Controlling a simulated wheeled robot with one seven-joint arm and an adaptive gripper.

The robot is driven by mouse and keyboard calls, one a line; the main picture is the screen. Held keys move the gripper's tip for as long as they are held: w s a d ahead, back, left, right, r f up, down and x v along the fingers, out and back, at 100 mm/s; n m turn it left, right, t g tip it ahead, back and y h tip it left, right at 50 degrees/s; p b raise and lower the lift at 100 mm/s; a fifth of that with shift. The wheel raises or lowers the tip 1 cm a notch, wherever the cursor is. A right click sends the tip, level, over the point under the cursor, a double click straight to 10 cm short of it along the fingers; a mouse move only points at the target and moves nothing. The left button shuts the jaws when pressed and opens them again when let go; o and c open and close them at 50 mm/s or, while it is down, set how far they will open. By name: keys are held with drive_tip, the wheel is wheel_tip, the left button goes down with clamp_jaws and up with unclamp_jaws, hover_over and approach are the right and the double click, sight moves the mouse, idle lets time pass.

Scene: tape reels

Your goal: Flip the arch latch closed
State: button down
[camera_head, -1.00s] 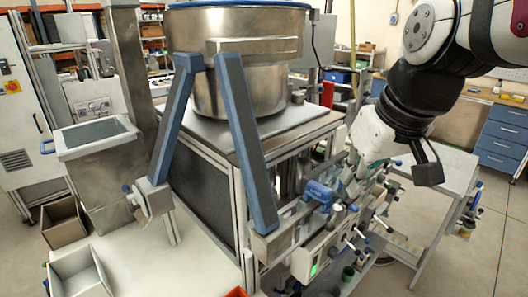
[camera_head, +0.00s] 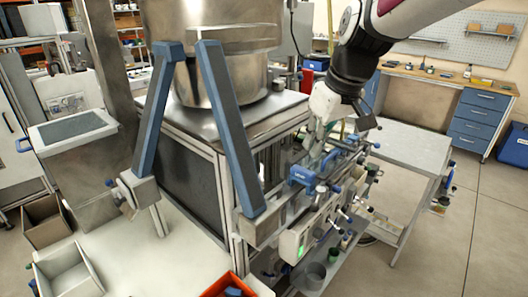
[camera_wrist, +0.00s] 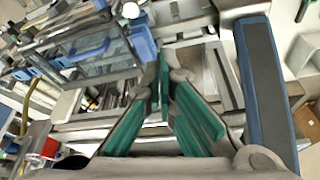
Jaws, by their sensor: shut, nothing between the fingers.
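A large arch of two blue-and-grey bars stands upright in front of the steel drum in the head view. I take it to be the arch latch (camera_head: 228,125); its left bar (camera_head: 157,112) leans to the left. Its lower ends meet metal brackets near the cabinet's front corners. My gripper (camera_head: 314,158) points down above the machine's right side, right of the arch and apart from it. In the wrist view, my green-padded fingers (camera_wrist: 165,82) are shut with nothing held. A blue-edged dark bar, apparently part of the arch (camera_wrist: 265,95), lies to their right.
The steel drum (camera_head: 212,80) rests on the cabinet behind the arch. A rail with a blue block (camera_head: 302,175), valves and knobs runs along the machine's right side. A grey side table (camera_head: 412,148) stands farther right. Open bins (camera_head: 68,275) and a red bin (camera_head: 226,287) lie in front.

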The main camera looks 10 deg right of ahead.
sight(302, 172)
drive_tip(key=x, duration=0.9)
drive_tip(key=shift+a+f+p, duration=0.1)
drive_tip(key=shift+f+p, duration=0.3)
drive_tip(key=shift+s+d+f+p, duration=0.3)
drive_tip(key=shift+s+f, duration=0.25)
drive_tip(key=shift+s, duration=0.15)
drive_tip(key=shift+s+d+f+p, duration=0.3)
drive_tip(key=shift+s+f, duration=0.3)
drive_tip(key=shift+s, duration=0.15)
